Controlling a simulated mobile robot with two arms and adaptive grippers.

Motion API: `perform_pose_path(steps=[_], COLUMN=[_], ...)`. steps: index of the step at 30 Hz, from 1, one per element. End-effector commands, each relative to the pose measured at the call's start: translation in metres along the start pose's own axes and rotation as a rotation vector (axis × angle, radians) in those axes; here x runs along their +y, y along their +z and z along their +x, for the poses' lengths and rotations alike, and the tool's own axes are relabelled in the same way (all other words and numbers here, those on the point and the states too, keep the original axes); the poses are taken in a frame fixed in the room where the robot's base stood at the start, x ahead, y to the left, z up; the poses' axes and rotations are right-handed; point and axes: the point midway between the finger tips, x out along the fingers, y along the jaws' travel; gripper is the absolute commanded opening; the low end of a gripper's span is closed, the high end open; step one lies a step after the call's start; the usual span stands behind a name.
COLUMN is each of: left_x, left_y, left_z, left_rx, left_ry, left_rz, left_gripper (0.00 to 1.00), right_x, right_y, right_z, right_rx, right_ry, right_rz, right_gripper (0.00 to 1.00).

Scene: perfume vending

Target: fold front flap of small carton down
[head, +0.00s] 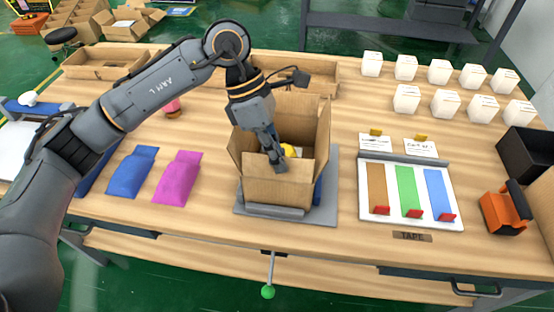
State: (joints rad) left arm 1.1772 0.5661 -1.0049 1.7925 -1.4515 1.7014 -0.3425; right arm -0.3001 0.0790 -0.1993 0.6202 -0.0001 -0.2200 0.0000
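The small carton (276,190) stands upright and open on a grey mat (329,208) in the middle of the table. Its side and back flaps stand up. Something yellow (290,151) shows inside it. My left gripper (277,164) points down at the front rim of the carton, with its fingertips at or just inside the front edge. Its fingers look close together, and I cannot tell whether they pinch the cardboard. The front flap is not clearly distinguishable behind the gripper. My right gripper is not in view.
Blue (131,172) and magenta (177,177) pouches lie left of the carton. A board with coloured strips (452,211) and an orange tape dispenser (505,211) are on the right. Several white boxes (439,72) stand at the back right. Shallow trays (115,64) line the back.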

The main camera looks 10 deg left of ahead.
Motion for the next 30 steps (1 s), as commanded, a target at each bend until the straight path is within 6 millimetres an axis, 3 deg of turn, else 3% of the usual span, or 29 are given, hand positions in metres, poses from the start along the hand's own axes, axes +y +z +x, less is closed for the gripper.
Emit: perform_pose_path(steps=[9, 24, 27, 30], left_x=[0.0070, 0.0075, 0.0075, 0.0075], left_y=[0.0003, 0.0003, 0.0002, 0.0001], left_z=[-0.0004, -0.0003, -0.0003, -0.0001], left_rx=[-0.001, -0.001, -0.001, -0.001], left_ry=[-0.107, -0.124, -0.124, -0.124], left_rz=[-0.046, -0.051, -0.051, -0.051], left_gripper=[0.00, 0.00, 0.22, 0.25], right_x=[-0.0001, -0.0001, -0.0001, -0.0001], right_y=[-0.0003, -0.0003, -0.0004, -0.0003], right_z=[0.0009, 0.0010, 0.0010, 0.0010], right_rx=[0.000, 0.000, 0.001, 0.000], right_ry=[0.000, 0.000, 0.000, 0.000], right_rz=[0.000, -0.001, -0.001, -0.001], right_gripper=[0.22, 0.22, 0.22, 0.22])
